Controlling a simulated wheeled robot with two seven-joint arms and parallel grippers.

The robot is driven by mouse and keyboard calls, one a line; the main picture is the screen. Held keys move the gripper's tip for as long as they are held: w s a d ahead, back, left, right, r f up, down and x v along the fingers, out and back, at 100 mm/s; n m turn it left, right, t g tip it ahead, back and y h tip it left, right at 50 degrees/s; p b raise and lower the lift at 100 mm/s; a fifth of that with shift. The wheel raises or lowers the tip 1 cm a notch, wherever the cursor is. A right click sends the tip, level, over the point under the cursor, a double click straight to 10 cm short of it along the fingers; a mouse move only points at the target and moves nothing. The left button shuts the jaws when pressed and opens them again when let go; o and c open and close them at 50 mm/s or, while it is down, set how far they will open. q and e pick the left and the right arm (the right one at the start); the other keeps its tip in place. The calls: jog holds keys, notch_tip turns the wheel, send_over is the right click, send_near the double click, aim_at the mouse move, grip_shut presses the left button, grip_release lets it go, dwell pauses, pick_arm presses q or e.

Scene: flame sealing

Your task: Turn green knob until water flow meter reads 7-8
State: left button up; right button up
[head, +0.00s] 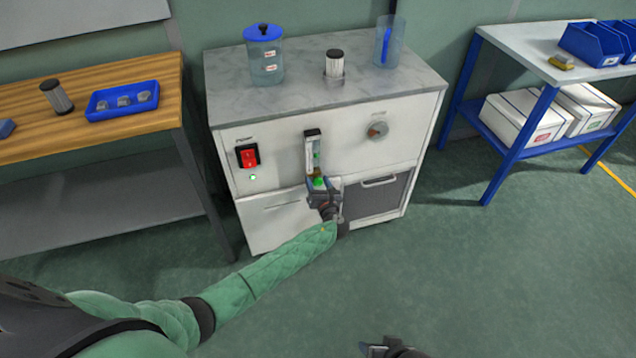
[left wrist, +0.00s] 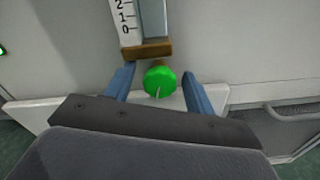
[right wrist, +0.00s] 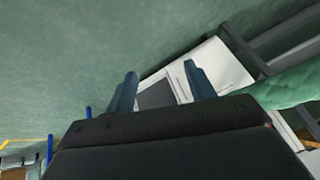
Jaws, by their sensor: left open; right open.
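The green knob (left wrist: 160,81) sits at the foot of the water flow meter in the left wrist view, between my left gripper's open fingers (left wrist: 161,88), with a gap on each side. The knob also shows in the head view (head: 320,182), just above my left gripper (head: 319,189). The flow meter (head: 313,153) is upright on the white cabinet front. Its low scale marks 0, 1 and 2 show in the left wrist view (left wrist: 126,16); the reading cannot be made out. My right gripper (right wrist: 160,85) is open and empty, away from the cabinet; it shows at the head view's bottom edge (head: 392,347).
The cabinet (head: 280,205) carries a red power switch (head: 248,156) and a round dial (head: 377,130). A blue-lidded jar (head: 265,60) stands on its top. A wooden bench (head: 150,110) is at left, a blue-framed table (head: 510,45) at right. The floor in front is clear.

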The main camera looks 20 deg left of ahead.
pick_arm(q)
jog(key=shift+c, duration=0.4)
jog(key=c, duration=0.9)
jog(key=shift+f+n, duration=0.1)
jog(key=shift+n, duration=0.3)
jog(key=n+b, duration=0.3)
jog(key=n, duration=0.1)
jog(key=shift+f, duration=0.15)
jog(key=n+b, duration=0.3)
jog(key=n, duration=0.1)
jog(key=shift+n, duration=0.5)
pick_arm(e)
notch_tip(320, 180, down, 25)
jog(key=t, duration=0.2)
jog(key=shift+s+a+r+m+t, duration=0.2)
jog(key=shift+s+a+m+t, duration=0.1)
pick_arm(q)
jog(key=shift+r, duration=0.2)
jog(key=o, duration=1)
